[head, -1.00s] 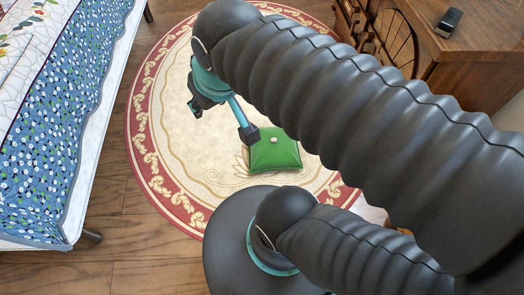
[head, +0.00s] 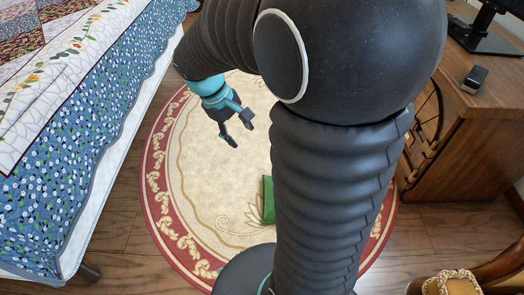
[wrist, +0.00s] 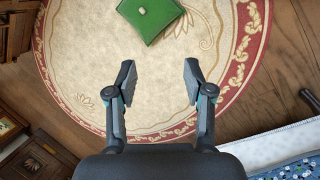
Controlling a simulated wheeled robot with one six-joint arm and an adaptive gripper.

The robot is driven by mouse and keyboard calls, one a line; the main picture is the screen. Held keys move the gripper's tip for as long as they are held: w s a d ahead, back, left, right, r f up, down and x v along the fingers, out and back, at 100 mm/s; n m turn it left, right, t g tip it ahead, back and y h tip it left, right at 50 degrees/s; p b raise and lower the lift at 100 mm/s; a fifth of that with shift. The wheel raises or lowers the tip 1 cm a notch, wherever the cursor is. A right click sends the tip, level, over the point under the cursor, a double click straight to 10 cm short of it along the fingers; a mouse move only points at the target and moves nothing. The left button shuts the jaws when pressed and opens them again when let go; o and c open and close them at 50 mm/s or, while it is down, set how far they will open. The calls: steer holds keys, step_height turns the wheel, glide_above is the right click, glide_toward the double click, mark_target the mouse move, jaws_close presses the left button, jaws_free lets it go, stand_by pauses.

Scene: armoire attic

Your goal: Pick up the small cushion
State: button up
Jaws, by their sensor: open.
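The small cushion is green and square with a pale button at its centre. It lies on the round rug. In the head view only the left edge of the cushion (head: 268,200) shows, as my arm hides the rest. In the wrist view the cushion (wrist: 150,17) is at the top, cut by the frame edge, beyond my fingertips. My gripper (wrist: 157,72) is open and empty, with its fingers apart. In the head view my gripper (head: 238,133) hangs over the rug, up and left of the cushion, and is not touching it.
The round cream rug (head: 205,150) with a red border covers the wooden floor. A bed with a blue floral cover (head: 60,190) stands at the left. A wooden desk (head: 470,150) with a small black object (head: 474,79) is at the right. A carved chair (head: 455,283) is at bottom right.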

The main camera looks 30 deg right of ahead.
steer(key=w+d+f+n+g+h+b, duration=0.2)
steer(key=w+d+f, duration=0.15)
steer(key=f, duration=0.65)
steer(key=w+d+f+n+g+h+b, duration=0.1)
steer(key=w+d+f+n+g+h, duration=0.1)
steer(key=w+f, duration=0.5)
steer(key=s+d+f+n+g+h+b, duration=0.1)
steer(key=d+f+n+h+b, duration=0.15)
steer(key=f, duration=1.05)
steer(key=s+d+f+n+g+h+b, duration=0.1)
steer(key=d+f+n+g+h, duration=0.15)
steer(key=f, duration=1.05)
steer(key=shift+m+t, duration=0.3)
steer(key=shift+t, duration=0.05)
steer(key=x, duration=0.9)
steer(key=b+x, duration=0.1)
steer(key=x, duration=0.3)
steer(key=shift+w+d+f, duration=0.2)
steer(key=shift+d+f, duration=0.05)
steer(key=shift+d, duration=0.05)
jaws_close()
